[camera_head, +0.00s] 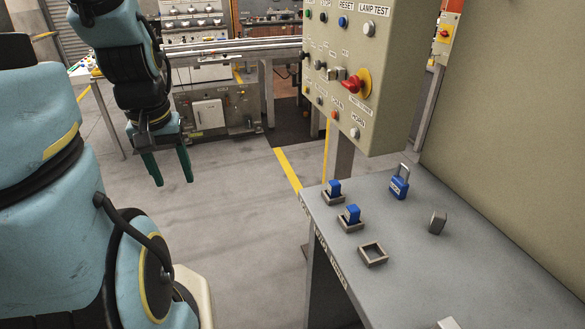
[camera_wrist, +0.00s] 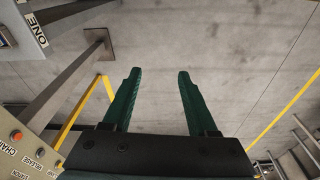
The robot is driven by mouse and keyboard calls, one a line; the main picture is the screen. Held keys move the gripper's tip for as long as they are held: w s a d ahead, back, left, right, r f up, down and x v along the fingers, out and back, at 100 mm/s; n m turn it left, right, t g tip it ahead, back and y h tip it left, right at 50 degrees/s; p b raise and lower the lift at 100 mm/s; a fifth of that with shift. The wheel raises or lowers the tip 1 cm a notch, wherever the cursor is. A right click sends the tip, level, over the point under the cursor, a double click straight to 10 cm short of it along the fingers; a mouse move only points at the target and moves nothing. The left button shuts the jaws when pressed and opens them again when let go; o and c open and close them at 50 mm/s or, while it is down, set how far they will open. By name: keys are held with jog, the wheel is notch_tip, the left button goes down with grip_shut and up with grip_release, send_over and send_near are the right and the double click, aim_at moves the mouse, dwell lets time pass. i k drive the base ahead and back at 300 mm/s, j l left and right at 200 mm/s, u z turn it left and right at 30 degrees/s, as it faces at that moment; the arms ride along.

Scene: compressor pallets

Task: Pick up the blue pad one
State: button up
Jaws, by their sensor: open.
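A blue padlock (camera_head: 398,187) with a metal shackle stands on the grey table, towards its back. Two blue blocks, a far one (camera_head: 334,187) and a nearer one (camera_head: 351,214), sit in square grey holders along the table's left side. I cannot tell from the labels which blue item is "pad one". My gripper (camera_head: 173,178) is open and empty, hanging over the floor left of the table, apart from all the blue items. In the wrist view its green fingers (camera_wrist: 159,76) point over bare floor, and no blue item shows clearly there.
An empty square holder (camera_head: 373,262) and a small grey piece (camera_head: 437,222) are on the grey table (camera_head: 480,265). A control panel (camera_head: 370,75) with buttons and a red-yellow switch overhangs the table's far end. The floor (camera_head: 235,210) between gripper and table is clear.

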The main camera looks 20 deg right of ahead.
aim_at(334, 186)
jog(key=j+z, duration=0.4)
jog(key=k+j+z, duration=0.2)
jog(key=z, duration=0.25)
